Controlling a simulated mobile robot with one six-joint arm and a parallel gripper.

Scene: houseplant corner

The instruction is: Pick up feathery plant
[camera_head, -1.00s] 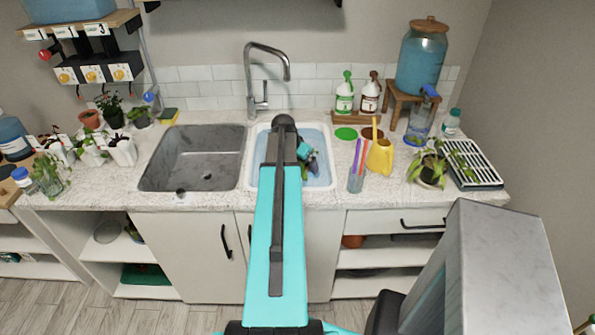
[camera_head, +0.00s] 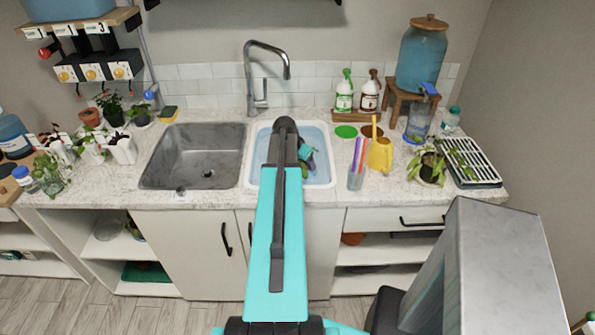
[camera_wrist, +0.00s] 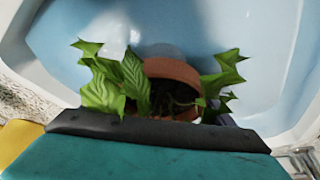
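A leafy green plant (camera_wrist: 120,80) in a terracotta pot (camera_wrist: 172,70) sits inside the water-filled right basin (camera_head: 320,135). The pot looks tipped, with dark soil and roots at its mouth. Its leaves are broad and pointed; I cannot tell whether it is the feathery plant. My gripper (camera_head: 304,153) is low in this basin, partly hidden behind my arm. In the wrist view a teal and black finger part (camera_wrist: 160,135) crosses just below the plant and covers its lower side. The other finger is not clearly visible, and I cannot tell if there is contact.
An empty grey basin (camera_head: 195,160) is to the left. A cup of coloured sticks (camera_head: 356,172) and a yellow watering can (camera_head: 380,155) stand right of the basin. The faucet (camera_head: 262,75) rises behind. Potted plants (camera_head: 430,165) stand at right and far left.

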